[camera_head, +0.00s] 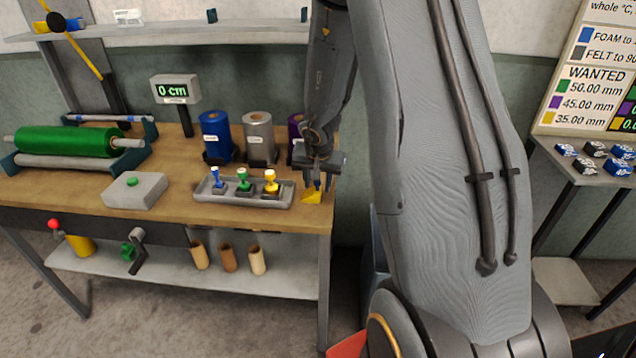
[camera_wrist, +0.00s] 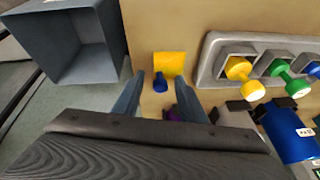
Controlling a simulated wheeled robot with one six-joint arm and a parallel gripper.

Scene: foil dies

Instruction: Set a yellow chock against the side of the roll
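The yellow chock (camera_head: 312,197) stands near the right end of the wooden bench (camera_head: 160,205), right of the grey tray. In the wrist view the chock (camera_wrist: 170,62) has a blue knob (camera_wrist: 160,83) on its near side. My gripper (camera_head: 319,178) is just over the chock. In the wrist view its fingers (camera_wrist: 158,88) are apart, one on each side of the knob, with gaps showing. A green roll (camera_head: 62,141) lies on a roller cradle at the bench's left. Blue (camera_head: 215,135), silver (camera_head: 258,137) and purple (camera_head: 295,130) rolls stand upright behind the tray.
The grey tray (camera_head: 207,194) holds blue, green and yellow knobbed pieces. A grey box with a green button (camera_head: 134,190) and a display reading 0 cm (camera_head: 175,90) are on the bench. A grey bin (camera_wrist: 70,45) stands off the bench's end.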

